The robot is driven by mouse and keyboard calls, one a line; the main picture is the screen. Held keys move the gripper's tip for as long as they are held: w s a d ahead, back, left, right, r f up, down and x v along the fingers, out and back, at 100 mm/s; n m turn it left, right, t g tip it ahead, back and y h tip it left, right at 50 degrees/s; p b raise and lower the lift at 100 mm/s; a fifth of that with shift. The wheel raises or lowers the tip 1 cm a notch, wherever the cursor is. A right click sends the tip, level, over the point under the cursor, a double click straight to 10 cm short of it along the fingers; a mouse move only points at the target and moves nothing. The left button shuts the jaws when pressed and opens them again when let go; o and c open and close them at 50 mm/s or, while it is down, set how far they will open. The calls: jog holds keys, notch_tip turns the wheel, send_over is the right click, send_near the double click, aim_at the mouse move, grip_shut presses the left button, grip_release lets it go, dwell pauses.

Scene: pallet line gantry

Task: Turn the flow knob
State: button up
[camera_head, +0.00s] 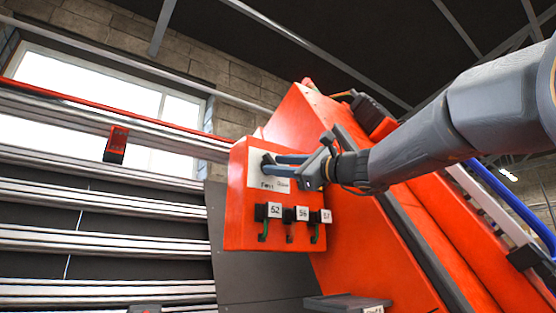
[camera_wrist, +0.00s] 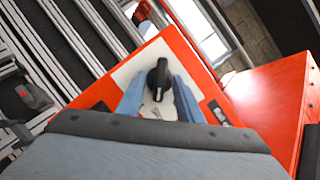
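The flow knob (camera_wrist: 158,76) is a black, elongated knob on a white plate (camera_wrist: 150,55) on the face of an orange box. My gripper (camera_wrist: 159,88) is in front of it, with one blue finger on each side of the knob. The fingers are apart, with the knob between their tips. A narrow gap seems to show on each side, but I cannot tell whether either finger touches it. In the head view my gripper (camera_head: 277,164) reaches the white plate from the right, and its fingers largely cover the knob.
Below the plate, the orange box (camera_head: 237,222) carries small black fittings with tags 52 (camera_head: 275,211), 56 (camera_head: 303,213) and 57 (camera_head: 326,216). A large sloping orange frame (camera_head: 375,245) stands behind and right. Metal rails (camera_head: 100,240) run along the left.

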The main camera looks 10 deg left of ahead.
jog(key=shift+w+a+r, duration=0.1)
jog(key=shift+w+a, duration=0.1)
jog(key=shift+a, duration=0.15)
grip_shut()
jog(key=shift+w+d+r+n+g+h+b, duration=0.1)
jog(key=shift+n+g+h+b, duration=0.4)
jog(key=shift+n, duration=1.95)
jog(key=shift+r+n+g+h+b, duration=0.15)
jog(key=shift+n+g+h, duration=0.65)
jog(key=shift+n, duration=1.65)
